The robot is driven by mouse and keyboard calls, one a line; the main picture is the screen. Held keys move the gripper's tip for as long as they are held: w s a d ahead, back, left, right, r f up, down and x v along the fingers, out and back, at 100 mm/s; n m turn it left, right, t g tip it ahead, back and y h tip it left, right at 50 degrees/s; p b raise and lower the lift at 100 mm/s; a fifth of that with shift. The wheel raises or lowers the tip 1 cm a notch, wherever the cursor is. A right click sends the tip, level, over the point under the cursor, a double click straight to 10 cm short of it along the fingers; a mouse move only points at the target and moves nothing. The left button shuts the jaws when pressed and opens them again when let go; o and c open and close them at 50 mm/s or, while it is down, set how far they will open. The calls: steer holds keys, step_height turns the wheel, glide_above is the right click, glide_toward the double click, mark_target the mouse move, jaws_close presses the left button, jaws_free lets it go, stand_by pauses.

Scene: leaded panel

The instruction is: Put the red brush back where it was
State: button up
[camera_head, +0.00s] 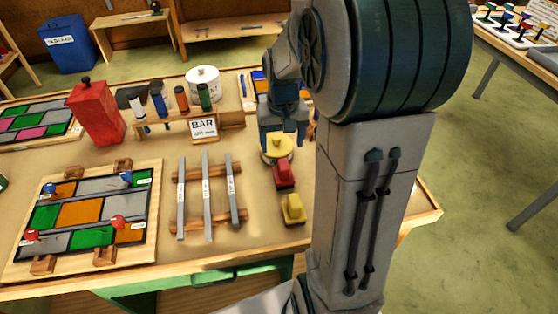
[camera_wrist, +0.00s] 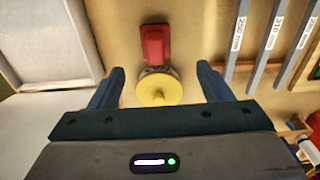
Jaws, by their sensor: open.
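A small red wedge-shaped block with a darker base, which may be the red brush (camera_head: 284,176), rests on the tabletop. It also shows at the top middle of the wrist view (camera_wrist: 155,43). Right beside it is a round yellow-topped thing with a grey body (camera_head: 278,145); its yellow disc (camera_wrist: 158,89) lies between my fingers in the wrist view. My gripper (camera_wrist: 160,70) is open and points down, with one finger on each side and a gap to both. I cannot tell whether the red block touches the yellow-topped thing. No bristles can be made out.
A yellow block (camera_head: 292,208) sits near the table's front edge. Grey bars (camera_head: 207,195) lie on wooden rails to the left. A rack of bottles (camera_head: 175,122) and a white pot (camera_head: 203,84) stand behind. The leaded panel (camera_head: 85,212) and a red can (camera_head: 96,112) are further left.

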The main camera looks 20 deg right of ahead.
steer(key=s+a+r+n+t, duration=0.1)
steer(key=s+a+r, duration=0.2)
steer(key=s, duration=0.4)
steer(key=s+a+r+n+t, duration=0.1)
steer(key=s+a+r+t, duration=0.1)
steer(key=s+a, duration=0.3)
steer(key=shift+s+r, duration=0.6)
steer(key=shift+s, duration=0.9)
steer(key=shift+c, duration=0.2)
